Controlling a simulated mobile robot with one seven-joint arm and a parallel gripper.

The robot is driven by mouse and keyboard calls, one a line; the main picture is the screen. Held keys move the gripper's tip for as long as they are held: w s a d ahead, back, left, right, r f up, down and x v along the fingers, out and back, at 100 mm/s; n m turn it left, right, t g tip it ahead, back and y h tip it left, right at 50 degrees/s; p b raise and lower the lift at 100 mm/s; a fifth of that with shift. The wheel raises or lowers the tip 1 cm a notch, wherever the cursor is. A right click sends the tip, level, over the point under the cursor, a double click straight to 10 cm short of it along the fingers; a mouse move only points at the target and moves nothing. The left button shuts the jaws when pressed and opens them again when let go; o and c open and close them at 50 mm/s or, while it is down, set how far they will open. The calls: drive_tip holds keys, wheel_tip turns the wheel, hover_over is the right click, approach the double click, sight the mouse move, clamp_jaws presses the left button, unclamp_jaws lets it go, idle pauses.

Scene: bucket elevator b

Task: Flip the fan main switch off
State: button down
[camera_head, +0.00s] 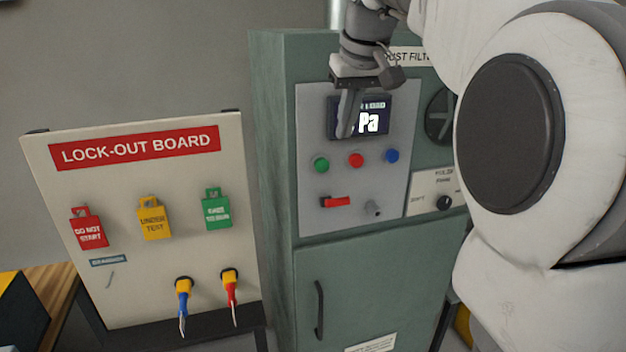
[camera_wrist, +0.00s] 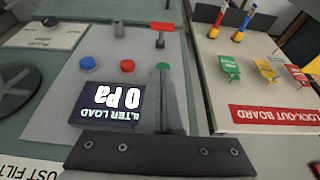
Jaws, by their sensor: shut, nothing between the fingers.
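A red lever handle (camera_head: 335,202) lies horizontally low on the grey control panel of the green cabinet; I take it to be the fan main switch, though no label is legible. In the wrist view, which is upside down, the red handle (camera_wrist: 161,27) shows at the top centre, on a short stem. My gripper (camera_head: 344,134) is shut and empty. It hangs in front of the display, above the red handle and apart from it. In the wrist view my gripper (camera_wrist: 165,72) points towards the green button and the handle beyond it.
Green (camera_head: 321,164), red (camera_head: 356,160) and blue (camera_head: 392,156) buttons sit above the handle. A small metal key-like knob (camera_head: 374,208) is right of it. A black rotary knob (camera_head: 443,202) is farther right. The lock-out board (camera_head: 130,260) stands left of the cabinet.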

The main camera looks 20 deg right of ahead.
hover_over(339, 200)
drive_tip(key=w, duration=0.2)
wheel_tip(339, 200, down, 9)
drive_tip(key=shift+f, duration=0.1)
drive_tip(key=shift+s+f+p, duration=0.15)
drive_tip(key=shift+s+f, duration=0.2)
drive_tip(key=shift+f, duration=0.25)
drive_tip(key=shift+s+f+p, duration=0.15)
drive_tip(key=shift+s+f, duration=0.15)
drive_tip(key=shift+f, duration=0.3)
drive_tip(key=shift+s+f, duration=0.15)
drive_tip(key=shift+f, duration=0.35)
drive_tip(key=shift+f+b, duration=0.2)
drive_tip(key=shift+b, duration=0.25)
drive_tip(key=shift+s+f, duration=0.1)
drive_tip(key=shift+s+t+b, duration=0.15)
drive_tip(key=shift+t+b, duration=0.15)
drive_tip(key=shift+b, duration=0.05)
